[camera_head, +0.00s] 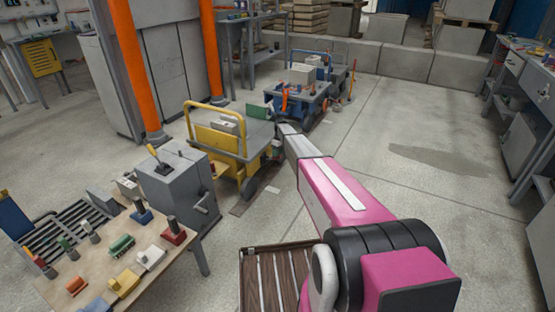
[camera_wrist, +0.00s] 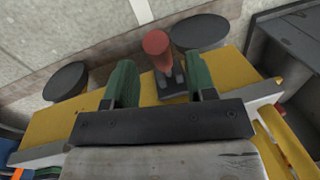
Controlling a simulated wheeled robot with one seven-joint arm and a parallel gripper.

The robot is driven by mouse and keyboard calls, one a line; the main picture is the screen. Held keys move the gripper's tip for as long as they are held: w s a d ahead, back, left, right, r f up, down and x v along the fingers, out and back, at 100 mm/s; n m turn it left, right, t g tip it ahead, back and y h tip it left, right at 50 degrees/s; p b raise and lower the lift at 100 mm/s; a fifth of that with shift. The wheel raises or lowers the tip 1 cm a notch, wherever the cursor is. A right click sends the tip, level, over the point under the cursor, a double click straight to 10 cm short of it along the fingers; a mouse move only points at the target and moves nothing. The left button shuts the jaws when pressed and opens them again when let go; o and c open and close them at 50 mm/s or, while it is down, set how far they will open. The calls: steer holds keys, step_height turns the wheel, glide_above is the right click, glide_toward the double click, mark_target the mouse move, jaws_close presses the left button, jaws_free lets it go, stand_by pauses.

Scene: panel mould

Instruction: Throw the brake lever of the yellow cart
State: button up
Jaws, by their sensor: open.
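The yellow cart (camera_head: 213,147) stands on the floor left of my arm, with a yellow push handle and a grey top. Its yellow side also shows in the wrist view (camera_wrist: 60,122), with dark round wheels. A lever with a red knob (camera_wrist: 156,44) stands at that side on a dark bracket; I take it for the brake lever. My gripper (camera_wrist: 160,68) is open, its green fingers on either side of the lever in the picture. The knob appears beyond the fingertips, and I cannot tell whether anything touches. In the head view my arm hides part of the cart's right side.
A grey cabinet with a lever on top (camera_head: 178,177) stands close in front of the yellow cart. A wooden table (camera_head: 97,262) with small parts is at lower left. A blue cart (camera_head: 300,98) stands behind. An orange post (camera_head: 211,50) rises beyond. Floor to the right is clear.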

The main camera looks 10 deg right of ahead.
steer(key=f, duration=0.4)
steer(key=shift+s+a, duration=0.25)
jaws_close()
step_height(320, 180, down, 10)
steer(key=n+t+y, duration=0.1)
steer(key=t+y, duration=0.5)
steer(key=y, duration=0.3)
steer(key=shift+t+y, duration=0.3)
steer(key=shift+y, duration=0.1)
steer(key=shift+w+f, duration=0.1)
steer(key=shift+f, duration=0.05)
jaws_free()
